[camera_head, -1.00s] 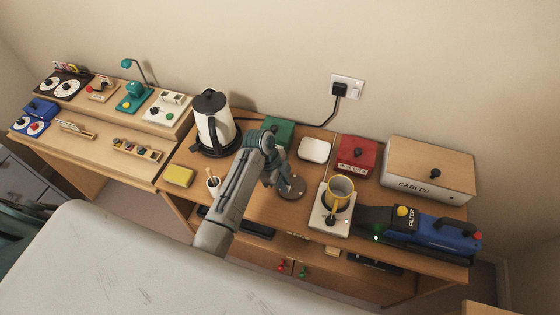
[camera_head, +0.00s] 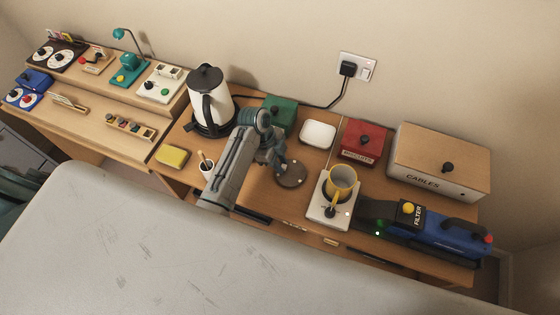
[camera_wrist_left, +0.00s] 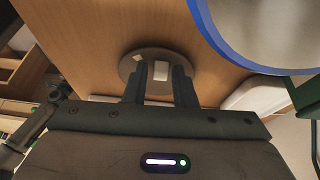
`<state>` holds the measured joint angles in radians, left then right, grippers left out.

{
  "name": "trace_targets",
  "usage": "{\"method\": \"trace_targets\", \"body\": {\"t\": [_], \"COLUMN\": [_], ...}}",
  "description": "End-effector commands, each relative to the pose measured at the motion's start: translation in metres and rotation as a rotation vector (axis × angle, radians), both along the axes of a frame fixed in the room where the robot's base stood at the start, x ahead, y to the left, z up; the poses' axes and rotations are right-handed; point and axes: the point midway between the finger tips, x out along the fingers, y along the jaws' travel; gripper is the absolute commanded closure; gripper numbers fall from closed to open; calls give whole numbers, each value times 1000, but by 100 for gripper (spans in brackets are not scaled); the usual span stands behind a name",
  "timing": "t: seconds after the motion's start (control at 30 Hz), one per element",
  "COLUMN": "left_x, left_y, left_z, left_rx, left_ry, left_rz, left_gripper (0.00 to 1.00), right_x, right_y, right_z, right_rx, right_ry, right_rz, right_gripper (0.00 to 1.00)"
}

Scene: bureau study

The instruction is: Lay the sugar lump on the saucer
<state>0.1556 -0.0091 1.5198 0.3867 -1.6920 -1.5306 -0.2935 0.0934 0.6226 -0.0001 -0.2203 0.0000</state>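The saucer (camera_head: 291,174) is a round brown-grey disc on the desk, just left of the white machine with the yellow mug. It also shows in the left wrist view (camera_wrist_left: 128,68). My left gripper (camera_wrist_left: 161,78) points at it, its two fingers in front of the disc. A white sugar lump (camera_wrist_left: 161,73) fills the gap between the fingers and looks gripped. Its height over the saucer is hard to judge. In the head view my left gripper (camera_head: 274,163) is at the saucer's upper left edge, and the lump is not clear there. My right gripper is out of view.
A kettle (camera_head: 209,104) and a pot with a stick (camera_head: 207,170) stand left of the arm. A green box (camera_head: 281,113) and white dish (camera_head: 318,133) are behind. A yellow mug (camera_head: 341,182) stands right. A blue-rimmed round thing (camera_wrist_left: 199,18) is close in the wrist view.

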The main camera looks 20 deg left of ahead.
Motion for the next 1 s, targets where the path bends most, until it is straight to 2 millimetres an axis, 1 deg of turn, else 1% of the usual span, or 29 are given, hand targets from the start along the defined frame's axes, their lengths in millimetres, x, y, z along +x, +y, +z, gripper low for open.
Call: {"method": "trace_targets", "body": {"t": [0.07,0.13,0.33,0.47,0.57,0.8,0.9,0.93,1.0], "left_x": [0,0,0,1,2,4,4,4,4], "left_y": [0,0,0,5,12,32,38,40,43], "left_z": [0,0,1,9,24,72,88,96,104], "left_rx": [0,0,0,1,3,3,2,3,1], "left_ry": [1,1,0,-3,-6,-6,-4,-3,-2], "left_rz": [0,0,0,0,0,-1,0,0,0], "left_gripper": [66,66,66,66,66,66,66,66,66], "right_x": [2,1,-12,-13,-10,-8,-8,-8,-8], "right_y": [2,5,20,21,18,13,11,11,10], "right_z": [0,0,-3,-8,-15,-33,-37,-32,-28], "right_rx": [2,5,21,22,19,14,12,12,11], "right_ry": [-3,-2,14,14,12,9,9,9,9], "right_rz": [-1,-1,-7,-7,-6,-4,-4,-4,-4], "right_gripper": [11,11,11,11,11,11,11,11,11]}}
